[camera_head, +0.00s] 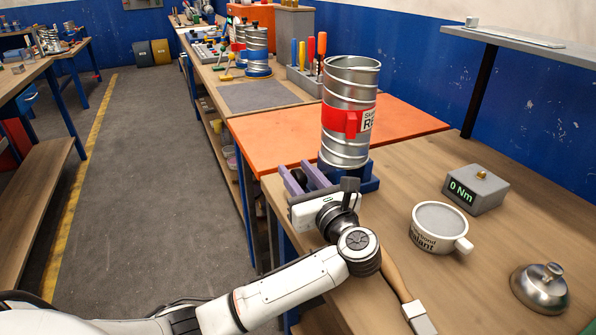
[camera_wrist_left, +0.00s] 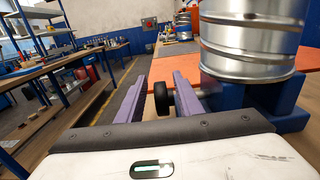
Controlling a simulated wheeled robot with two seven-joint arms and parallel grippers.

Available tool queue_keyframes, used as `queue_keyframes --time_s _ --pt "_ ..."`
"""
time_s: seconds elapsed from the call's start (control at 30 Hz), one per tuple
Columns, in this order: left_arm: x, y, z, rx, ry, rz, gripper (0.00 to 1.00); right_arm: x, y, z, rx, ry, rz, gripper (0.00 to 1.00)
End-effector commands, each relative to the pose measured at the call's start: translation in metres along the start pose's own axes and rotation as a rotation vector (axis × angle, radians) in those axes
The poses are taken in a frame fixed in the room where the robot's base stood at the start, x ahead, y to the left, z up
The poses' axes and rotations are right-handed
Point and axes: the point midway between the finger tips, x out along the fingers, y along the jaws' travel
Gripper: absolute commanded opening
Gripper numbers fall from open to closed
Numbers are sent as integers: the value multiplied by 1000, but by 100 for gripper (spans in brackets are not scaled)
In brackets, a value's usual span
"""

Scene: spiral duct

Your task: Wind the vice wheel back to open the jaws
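The silver spiral duct (camera_head: 350,90) with a red label stands upright on the blue vice (camera_head: 368,178) at the bench edge. In the left wrist view, the duct (camera_wrist_left: 250,45) and the blue vice (camera_wrist_left: 290,108) fill the right side. The dark vice wheel (camera_wrist_left: 161,98) shows there between the purple fingers of my left gripper (camera_wrist_left: 160,78). A gap is visible between the left finger and the wheel; contact with the right finger is unclear. In the head view, my left gripper (camera_head: 305,172) is open beside the vice's left side. The jaws are largely hidden. My right gripper is not in view.
On the bench stand a sealant mug (camera_head: 437,228), a grey "0 Nm" meter (camera_head: 475,190) and a metal bell (camera_head: 540,288). A wooden-handled brush (camera_head: 400,285) lies near my left forearm. Screwdrivers (camera_head: 310,52) stand behind the duct. The floor aisle (camera_head: 160,170) at left is clear.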

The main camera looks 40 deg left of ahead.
Motion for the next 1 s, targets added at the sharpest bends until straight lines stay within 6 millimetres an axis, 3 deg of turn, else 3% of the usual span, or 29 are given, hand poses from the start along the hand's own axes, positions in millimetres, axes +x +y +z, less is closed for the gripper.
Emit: queue_keyframes --time_s 0.13,0.33,0.83,1.0 --pt "0 0 0 0 0 0 33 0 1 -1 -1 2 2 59" --pt "0 0 0 0 0 0 0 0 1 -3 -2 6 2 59" --pt "-4 -8 3 -22 106 -15 0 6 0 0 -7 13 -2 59" --pt "2 -3 9 -11 207 -4 0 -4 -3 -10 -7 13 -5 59"
